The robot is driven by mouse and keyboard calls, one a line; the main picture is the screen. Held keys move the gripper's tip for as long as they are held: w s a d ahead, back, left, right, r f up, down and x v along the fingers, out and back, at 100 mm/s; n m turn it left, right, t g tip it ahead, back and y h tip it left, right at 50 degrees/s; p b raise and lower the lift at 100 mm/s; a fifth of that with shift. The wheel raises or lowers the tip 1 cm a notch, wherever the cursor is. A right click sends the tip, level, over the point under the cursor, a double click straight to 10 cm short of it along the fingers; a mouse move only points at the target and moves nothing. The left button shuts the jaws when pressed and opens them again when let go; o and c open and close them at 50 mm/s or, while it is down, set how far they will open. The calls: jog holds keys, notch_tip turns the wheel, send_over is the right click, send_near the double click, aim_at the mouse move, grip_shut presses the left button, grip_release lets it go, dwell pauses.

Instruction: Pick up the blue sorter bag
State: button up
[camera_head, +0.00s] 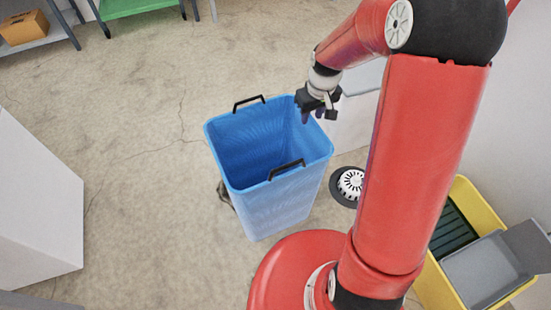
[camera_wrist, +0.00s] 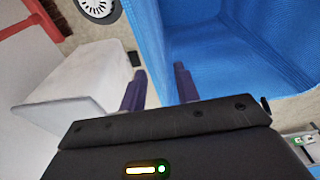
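The blue sorter bag (camera_head: 285,200) stands upright on the floor, open at the top. It has black handles on its far rim (camera_head: 248,102) and near rim (camera_head: 287,169); its visible inside looks empty. My gripper (camera_head: 312,118) is at the bag's right rim near the far corner, pointing down. I cannot tell whether the fingers touch the rim.
A pale box-like block (camera_wrist: 85,80) stands beside the bag. A round black-and-white object (camera_head: 350,184) lies on the floor right of the bag. A yellow bin (camera_head: 435,285) is at the lower right, a white block (camera_head: 40,200) at the left.

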aim_at(308, 138)
jog(key=f, duration=0.2)
jog(key=w+f, duration=0.1)
jog(key=f, duration=0.5)
jog(key=shift+w+d+f, duration=0.25)
jog(key=shift+w, duration=0.1)
jog(key=shift+c, duration=0.3)
grip_shut()
dwell(0.8)
